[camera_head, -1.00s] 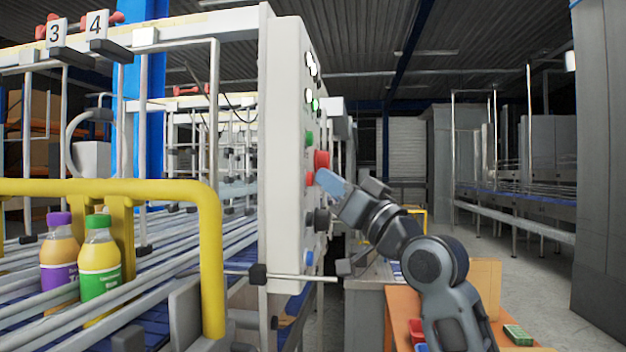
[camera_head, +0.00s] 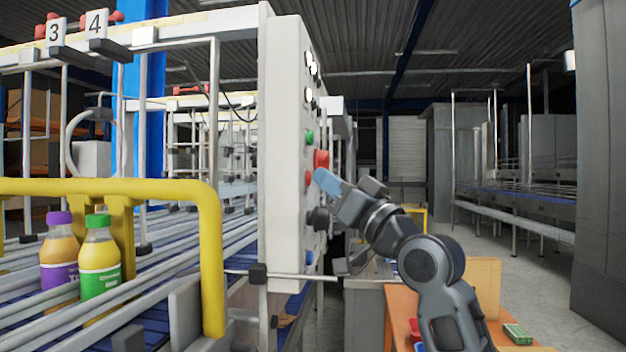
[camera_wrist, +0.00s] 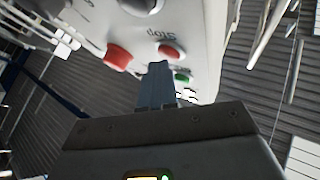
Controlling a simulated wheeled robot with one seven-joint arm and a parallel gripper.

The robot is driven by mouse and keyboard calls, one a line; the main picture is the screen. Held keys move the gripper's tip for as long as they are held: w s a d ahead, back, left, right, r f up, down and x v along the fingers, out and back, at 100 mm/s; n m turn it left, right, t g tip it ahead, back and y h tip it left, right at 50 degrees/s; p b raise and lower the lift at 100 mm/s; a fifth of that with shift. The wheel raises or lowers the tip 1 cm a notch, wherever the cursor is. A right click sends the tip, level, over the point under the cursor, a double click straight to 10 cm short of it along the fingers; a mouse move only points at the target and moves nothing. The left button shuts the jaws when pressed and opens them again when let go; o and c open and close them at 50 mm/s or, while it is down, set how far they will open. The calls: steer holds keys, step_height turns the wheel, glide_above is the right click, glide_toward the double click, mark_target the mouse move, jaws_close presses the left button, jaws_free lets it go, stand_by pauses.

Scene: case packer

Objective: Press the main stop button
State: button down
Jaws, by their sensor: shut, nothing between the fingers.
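The pale control panel (camera_head: 287,150) stands upright, seen nearly edge-on in the head view. It carries a large red button (camera_head: 322,159) that stands out, and a smaller, flatter red button (camera_head: 308,178) lower down. In the wrist view the large red button (camera_wrist: 118,57) is left of the fingers. The smaller red button (camera_wrist: 170,52) is just past the fingertips, beside an upside-down "Stop" label (camera_wrist: 160,33). My gripper (camera_head: 320,175) is shut and empty, its fingertips (camera_wrist: 158,66) pointing at the panel near the smaller red button. I cannot tell whether they touch it.
A green button (camera_head: 309,136), a black knob (camera_head: 318,218) and a blue button (camera_head: 309,257) are on the same panel. A yellow rail (camera_head: 211,260) and a conveyor with two bottles (camera_head: 98,262) are at left. A metal rod (camera_head: 300,277) crosses below the panel.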

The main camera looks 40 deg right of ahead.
steer(key=shift+s+d+b, duration=0.4)
steer(key=shift+s+d, duration=0.1)
steer(key=shift+s, duration=0.15)
steer(key=shift+s+d+b, duration=0.55)
steer(key=shift+s+d, duration=0.25)
steer(key=shift+s, duration=0.2)
steer(key=shift+s+d+b, duration=0.55)
steer(key=shift+s+d, duration=0.2)
steer(key=shift+s, duration=0.25)
